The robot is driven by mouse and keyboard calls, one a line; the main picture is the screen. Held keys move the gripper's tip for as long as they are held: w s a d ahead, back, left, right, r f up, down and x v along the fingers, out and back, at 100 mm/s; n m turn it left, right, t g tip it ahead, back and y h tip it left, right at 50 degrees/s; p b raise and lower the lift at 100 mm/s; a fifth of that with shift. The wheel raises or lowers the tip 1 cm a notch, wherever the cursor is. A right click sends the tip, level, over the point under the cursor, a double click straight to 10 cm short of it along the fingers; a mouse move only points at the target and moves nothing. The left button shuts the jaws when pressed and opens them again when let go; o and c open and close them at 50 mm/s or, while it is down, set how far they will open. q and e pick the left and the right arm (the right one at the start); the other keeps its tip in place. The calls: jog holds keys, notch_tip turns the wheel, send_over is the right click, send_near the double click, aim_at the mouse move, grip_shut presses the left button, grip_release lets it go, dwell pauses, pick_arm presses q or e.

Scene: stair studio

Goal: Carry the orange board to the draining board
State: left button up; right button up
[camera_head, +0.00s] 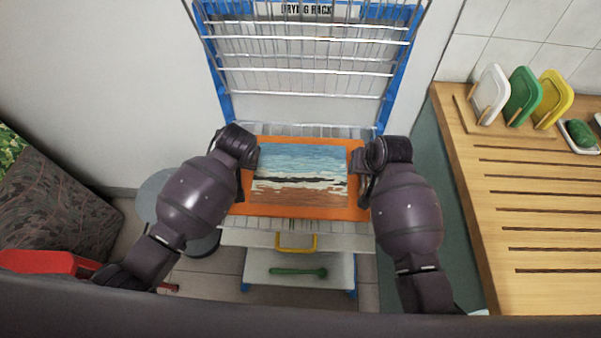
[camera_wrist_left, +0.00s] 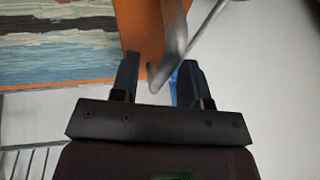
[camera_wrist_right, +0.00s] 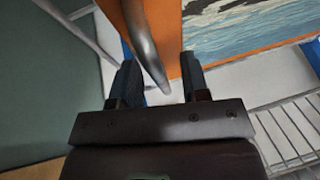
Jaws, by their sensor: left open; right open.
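The orange board (camera_head: 300,211), with a painted sea scene on its face, lies on the shelf of the drying rack. My left gripper (camera_head: 246,172) is at its left edge and my right gripper (camera_head: 362,174) at its right edge. Both are open. In the left wrist view a grey curved bar (camera_wrist_left: 175,45) beside the board's orange edge (camera_wrist_left: 143,30) runs between the fingers. The right wrist view shows a similar grey bar (camera_wrist_right: 144,45) between the fingers. The grooved wooden draining board (camera_head: 530,211) is at the right.
White, green and yellow small boards (camera_head: 522,97) stand in a holder at the draining board's back, beside a green item on a dish (camera_head: 579,133). The grooved middle is clear. A lower shelf holds a green tool (camera_head: 298,271). A round grey stool (camera_head: 153,192) and red object (camera_head: 38,262) are left.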

pick_arm(q)
jog(key=shift+w+f, duration=0.1)
jog(key=shift+f, duration=0.1)
pick_arm(e)
jog(key=shift+w+f, duration=0.1)
jog(key=shift+f, duration=0.1)
pick_arm(q)
jog(key=shift+c, duration=0.2)
pick_arm(e)
jog(key=shift+c, duration=0.2)
pick_arm(q)
grip_shut()
pick_arm(e)
grip_shut()
